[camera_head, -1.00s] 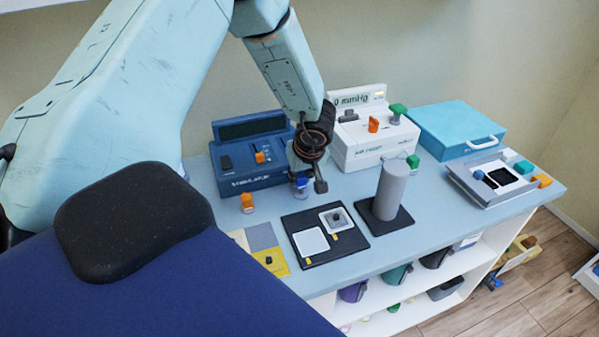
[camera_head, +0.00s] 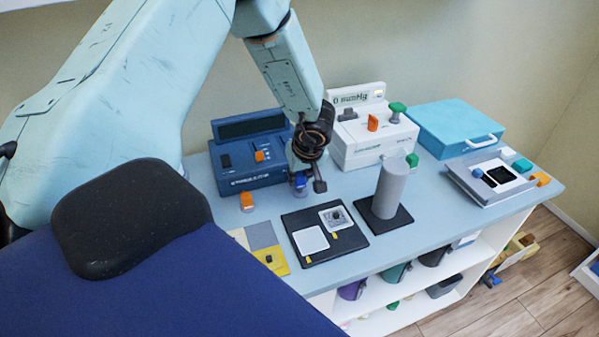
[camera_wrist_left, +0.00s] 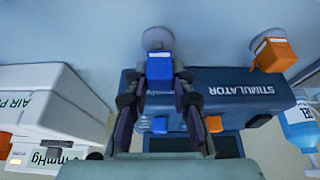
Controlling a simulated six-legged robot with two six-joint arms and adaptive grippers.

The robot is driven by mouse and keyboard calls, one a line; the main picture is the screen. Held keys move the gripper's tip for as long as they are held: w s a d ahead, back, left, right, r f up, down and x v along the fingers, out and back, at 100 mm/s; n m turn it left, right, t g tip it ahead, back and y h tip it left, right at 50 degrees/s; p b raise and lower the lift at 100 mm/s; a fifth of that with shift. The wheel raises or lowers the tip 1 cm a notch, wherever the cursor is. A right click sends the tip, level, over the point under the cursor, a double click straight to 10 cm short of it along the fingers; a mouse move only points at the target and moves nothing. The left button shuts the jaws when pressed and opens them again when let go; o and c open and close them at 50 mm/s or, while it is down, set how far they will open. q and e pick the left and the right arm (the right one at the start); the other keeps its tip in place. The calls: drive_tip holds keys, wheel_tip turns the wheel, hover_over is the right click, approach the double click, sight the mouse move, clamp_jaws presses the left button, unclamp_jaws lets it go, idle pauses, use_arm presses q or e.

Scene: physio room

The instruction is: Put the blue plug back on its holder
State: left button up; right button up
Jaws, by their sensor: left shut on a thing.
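The blue plug (camera_wrist_left: 159,69) is between the fingertips of my left gripper (camera_wrist_left: 160,92) in the left wrist view. The gripper is shut on it. In the head view the plug (camera_head: 300,180) is small and partly covered by the left gripper (camera_head: 305,178), just in front of the blue stimulator. A round grey holder (camera_wrist_left: 157,39) shows right at the plug's far end in the left wrist view. I cannot tell whether the plug touches it or is seated. My right gripper is not in view.
The stimulator (camera_head: 248,179) stands behind, with an orange plug on a stand (camera_head: 247,202) to the left. A white pressure device (camera_head: 360,155) is to the right. A black tray (camera_head: 318,257) and a grey cylinder (camera_head: 390,190) stand nearer the front. A dark padded couch fills the lower left.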

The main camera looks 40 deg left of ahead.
use_arm(q)
drive_tip(key=shift+f+b, duration=0.5)
drive_tip(key=shift+f, duration=0.55)
idle(0.5)
idle(0.4)
drive_tip(key=o, duration=0.9)
drive_tip(key=shift+o, duration=0.6)
drive_tip(key=o, duration=0.4)
drive_tip(key=shift+r, duration=0.1)
drive_tip(key=shift+r+p, duration=3.5)
drive_tip(key=shift+p, duration=0.95)
drive_tip(key=shift+f, duration=0.1)
